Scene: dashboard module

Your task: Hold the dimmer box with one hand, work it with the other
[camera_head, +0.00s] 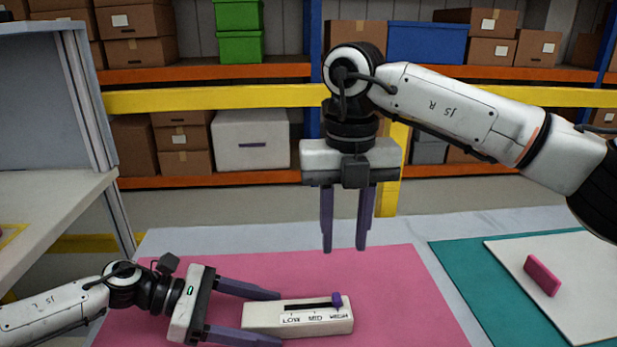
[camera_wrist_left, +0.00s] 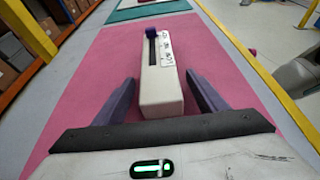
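The dimmer box (camera_head: 265,318) is a long white block lying on the pink mat. It has a dark slot and the labels LOW, MID and HIGH. Its purple slider knob (camera_head: 337,300) is at the HIGH end, the right end in the head view. My left gripper (camera_head: 280,318) is open, its fingers either side of the box's LOW end. The left wrist view shows gaps between the fingers and the box (camera_wrist_left: 161,92), with the knob (camera_wrist_left: 151,31) at the far end. My right gripper (camera_head: 344,249) points down, open and empty, above and behind the box.
The pink mat (camera_head: 400,280) is clear around the box. At right, a pink block (camera_head: 542,276) sits on a white board (camera_head: 580,290) over a teal mat (camera_head: 460,270). A grey shelf unit (camera_head: 50,190) stands at left. Storage racks with boxes are behind the table.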

